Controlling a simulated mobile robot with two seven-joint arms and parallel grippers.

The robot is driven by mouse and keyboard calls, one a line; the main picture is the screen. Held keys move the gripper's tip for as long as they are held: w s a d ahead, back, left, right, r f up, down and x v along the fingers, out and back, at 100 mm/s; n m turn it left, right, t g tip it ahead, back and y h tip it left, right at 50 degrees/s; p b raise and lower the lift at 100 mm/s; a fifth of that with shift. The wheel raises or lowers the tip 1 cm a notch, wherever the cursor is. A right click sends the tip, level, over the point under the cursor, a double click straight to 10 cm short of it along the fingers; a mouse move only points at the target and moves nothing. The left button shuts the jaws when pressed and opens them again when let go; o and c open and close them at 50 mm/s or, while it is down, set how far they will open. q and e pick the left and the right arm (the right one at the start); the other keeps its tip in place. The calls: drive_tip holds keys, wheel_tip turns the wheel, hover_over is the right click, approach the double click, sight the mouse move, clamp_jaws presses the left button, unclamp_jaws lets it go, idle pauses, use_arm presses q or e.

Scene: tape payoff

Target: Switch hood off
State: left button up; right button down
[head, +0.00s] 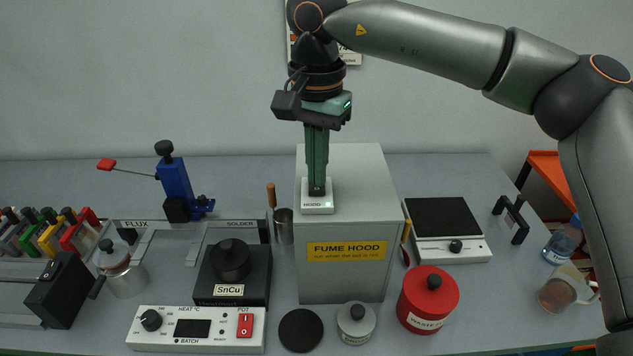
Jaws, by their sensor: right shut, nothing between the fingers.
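The fume hood (345,278) is a grey box with a yellow label, standing mid-table in the head view. A small white switch box marked HOOD (318,207) sits on its top near the front left edge. My right gripper (317,190) points straight down over the switch box, with green fingers shut and empty. Its fingertips are at the switch and hide most of it; I cannot tell whether they press it. My left gripper is not in view.
A solder pot labelled SnCu (232,272) and a white heat control panel (196,329) are to the left. A bottle (562,240) and a glass mug (562,290) stand far right.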

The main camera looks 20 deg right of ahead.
sight(317, 189)
drive_tip(key=shift+f+b, duration=0.35)
drive_tip(key=shift+f, duration=0.3)
wheel_tip(317, 189, up, 7)
drive_tip(key=p, duration=0.6)
drive_tip(key=shift+r, duration=0.1)
idle(0.3)
idle(0.4)
